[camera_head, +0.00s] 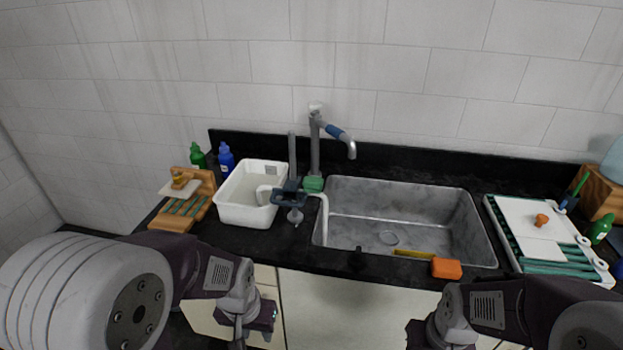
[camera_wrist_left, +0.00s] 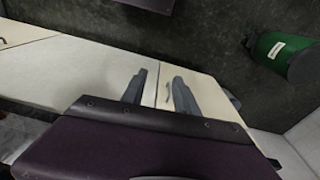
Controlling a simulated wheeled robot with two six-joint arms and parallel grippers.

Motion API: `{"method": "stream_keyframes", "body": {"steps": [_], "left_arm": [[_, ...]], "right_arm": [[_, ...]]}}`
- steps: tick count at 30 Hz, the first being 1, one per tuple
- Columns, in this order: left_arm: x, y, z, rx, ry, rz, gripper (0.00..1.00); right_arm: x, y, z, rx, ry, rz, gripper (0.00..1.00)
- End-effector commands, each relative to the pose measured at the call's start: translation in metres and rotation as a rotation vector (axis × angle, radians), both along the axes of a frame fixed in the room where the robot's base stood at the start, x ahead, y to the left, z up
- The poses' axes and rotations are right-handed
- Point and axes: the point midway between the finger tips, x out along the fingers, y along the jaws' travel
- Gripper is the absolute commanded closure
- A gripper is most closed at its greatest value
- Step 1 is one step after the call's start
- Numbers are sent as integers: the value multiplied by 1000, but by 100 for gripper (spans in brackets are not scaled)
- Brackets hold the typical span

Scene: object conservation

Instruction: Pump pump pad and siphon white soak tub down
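The white soak tub (camera_head: 230,211) stands on the dark counter left of the sink. A white siphon tube (camera_head: 325,213) runs from the tub across to the sink's left side. Between them is a blue-grey pump-like fitting (camera_head: 290,196); I cannot tell which part is the pump pad. The water level in the tub is unclear. My left gripper (camera_head: 262,322) is low in front of the cabinet, below and apart from the tub. Its two fingers are apart and empty in the left wrist view (camera_wrist_left: 160,90). My right gripper (camera_head: 428,338) is partly cut off at the bottom edge.
The grey sink (camera_head: 400,215) has a faucet (camera_head: 316,140) behind its left side. An orange sponge (camera_head: 446,268) sits at its front rim. A wooden rack (camera_head: 172,222) and bottles (camera_head: 226,157) stand left, a white board (camera_head: 525,215) right. A green cylinder (camera_wrist_left: 292,62) shows in the wrist view.

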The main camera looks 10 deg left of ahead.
Motion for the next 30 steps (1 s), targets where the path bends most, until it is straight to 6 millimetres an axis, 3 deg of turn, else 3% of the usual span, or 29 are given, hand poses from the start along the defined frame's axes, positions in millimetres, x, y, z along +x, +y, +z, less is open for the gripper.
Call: {"method": "stream_keyframes", "body": {"steps": [1, 5, 30], "left_arm": [[0, 0, 0, 0, 0, 0, 64], [0, 0, 0, 0, 0, 0, 100], [0, 0, 0, 0, 0, 0, 100]], "right_arm": [[0, 0, 0, 0, 0, 0, 64], [0, 0, 0, 0, 0, 0, 64], [0, 0, 0, 0, 0, 0, 64]]}}
